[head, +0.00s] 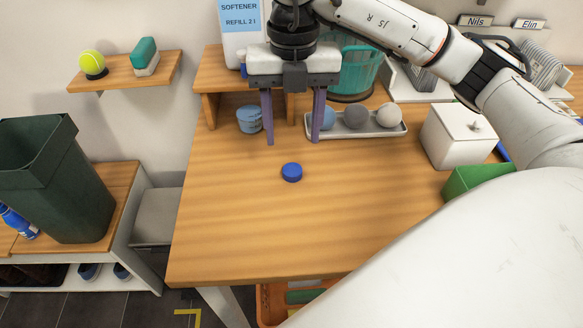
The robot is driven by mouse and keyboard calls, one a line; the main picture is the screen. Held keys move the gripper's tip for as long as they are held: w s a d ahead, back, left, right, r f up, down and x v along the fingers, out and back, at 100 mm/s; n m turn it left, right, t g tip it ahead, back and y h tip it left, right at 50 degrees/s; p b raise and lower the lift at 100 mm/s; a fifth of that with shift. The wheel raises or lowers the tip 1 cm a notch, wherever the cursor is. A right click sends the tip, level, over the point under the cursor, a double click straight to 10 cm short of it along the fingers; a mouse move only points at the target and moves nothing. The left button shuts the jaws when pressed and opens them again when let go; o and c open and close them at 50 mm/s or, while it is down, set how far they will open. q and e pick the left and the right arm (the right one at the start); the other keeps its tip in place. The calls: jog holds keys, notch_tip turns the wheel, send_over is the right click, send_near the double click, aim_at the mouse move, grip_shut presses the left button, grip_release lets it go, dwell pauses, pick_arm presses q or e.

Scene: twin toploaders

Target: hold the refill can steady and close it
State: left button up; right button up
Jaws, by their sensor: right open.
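The refill can (232,48) is white with a light blue label reading "SOFTENER REFILL 2 l". It stands at the back on the raised wooden shelf, behind and left of my right gripper. Its top is cut off by the picture edge, so its opening is hidden. A round blue cap (291,172) lies on the table, apart from the can. My right gripper (293,142) is open and empty, its two purple fingers pointing down just behind and above the cap in the picture. My left gripper is not in view.
A blue tub (249,119) stands under the shelf (212,77). A tray (372,131) of balls, a teal basket (354,70) and a white lidded box (456,138) stand to the right. The front of the table (260,235) is clear. A green bin (62,185) is at left.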

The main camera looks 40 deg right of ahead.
aim_at(292, 168)
notch_tip(292, 168, down, 3)
jog(key=shift+r, duration=0.2)
jog(key=shift+f, duration=0.25)
notch_tip(292, 168, down, 5)
jog(key=shift+s+a+r+p, duration=0.1)
jog(key=shift+r+p, duration=0.1)
jog(key=shift+p, duration=0.25)
jog(key=shift+f, duration=0.4)
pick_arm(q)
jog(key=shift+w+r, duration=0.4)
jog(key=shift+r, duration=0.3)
pick_arm(e)
jog(key=c, duration=1.1)
